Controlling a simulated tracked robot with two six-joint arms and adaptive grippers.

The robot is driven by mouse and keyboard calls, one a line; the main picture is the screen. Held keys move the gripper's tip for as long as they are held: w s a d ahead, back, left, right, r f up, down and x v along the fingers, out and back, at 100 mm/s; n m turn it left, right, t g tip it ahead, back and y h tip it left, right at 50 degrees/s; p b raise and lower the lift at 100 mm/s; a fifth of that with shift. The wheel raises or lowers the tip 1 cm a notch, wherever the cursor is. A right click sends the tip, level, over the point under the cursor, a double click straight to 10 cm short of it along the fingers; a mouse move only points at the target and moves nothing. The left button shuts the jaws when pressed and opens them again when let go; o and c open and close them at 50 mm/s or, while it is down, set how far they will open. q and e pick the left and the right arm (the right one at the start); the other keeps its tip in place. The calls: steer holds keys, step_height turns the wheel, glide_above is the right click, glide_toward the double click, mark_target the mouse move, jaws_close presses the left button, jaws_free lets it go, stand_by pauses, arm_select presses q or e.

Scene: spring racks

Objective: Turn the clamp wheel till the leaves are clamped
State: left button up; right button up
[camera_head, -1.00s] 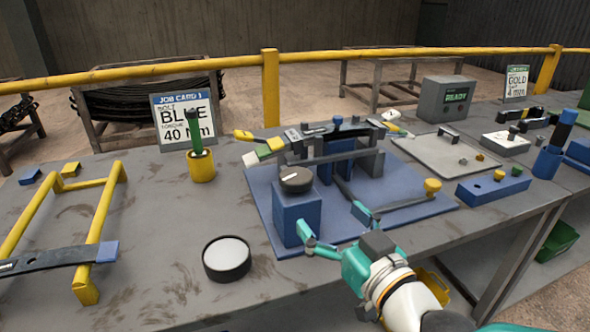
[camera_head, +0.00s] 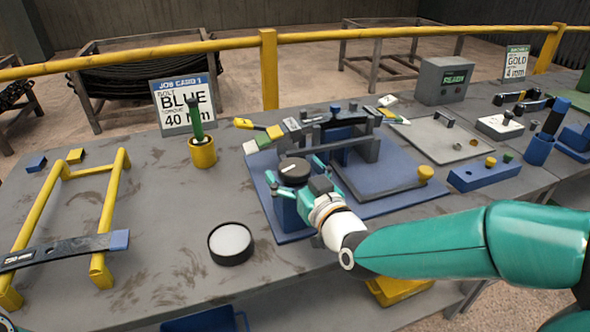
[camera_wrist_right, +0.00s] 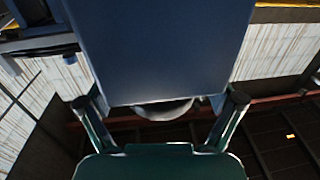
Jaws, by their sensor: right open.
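Contact cannot be told. The leaves seem to be the dark bars (camera_head: 345,143) in the fixture behind the knob.
A black-rimmed round disc (camera_head: 230,243) lies left of the fixture. A yellow rack (camera_head: 110,210) holds a dark bar at far left. A yellow cup (camera_head: 202,152) with a green-handled tool stands behind. A long yellow-knobbed lever (camera_head: 425,174) lies at the right.

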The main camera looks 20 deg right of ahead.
steer(key=c, duration=1.2)
steer(key=shift+o, duration=0.2)
steer(key=shift+h, duration=0.3)
steer(key=m+h, duration=0.2)
steer(key=shift+a+h+b, duration=0.15)
steer(key=shift+h+b, duration=0.15)
steer(key=shift+m+h, duration=0.8)
steer(key=shift+h, duration=0.4)
steer(key=m+g+h+p, duration=0.1)
steer(key=m+h, duration=0.1)
steer(key=h, duration=0.2)
steer(key=shift+r+m, duration=0.1)
steer(key=shift+m, duration=0.3)
steer(key=m+g+h+p, duration=0.1)
steer(key=m+g+h, duration=0.1)
steer(key=h, duration=0.1)
steer(key=m+g+h+p, duration=0.1)
steer(key=m+h, duration=0.1)
steer(key=shift+d+g+h, duration=0.2)
steer(key=shift+g+h, duration=0.2)
steer(key=shift+m, duration=0.3)
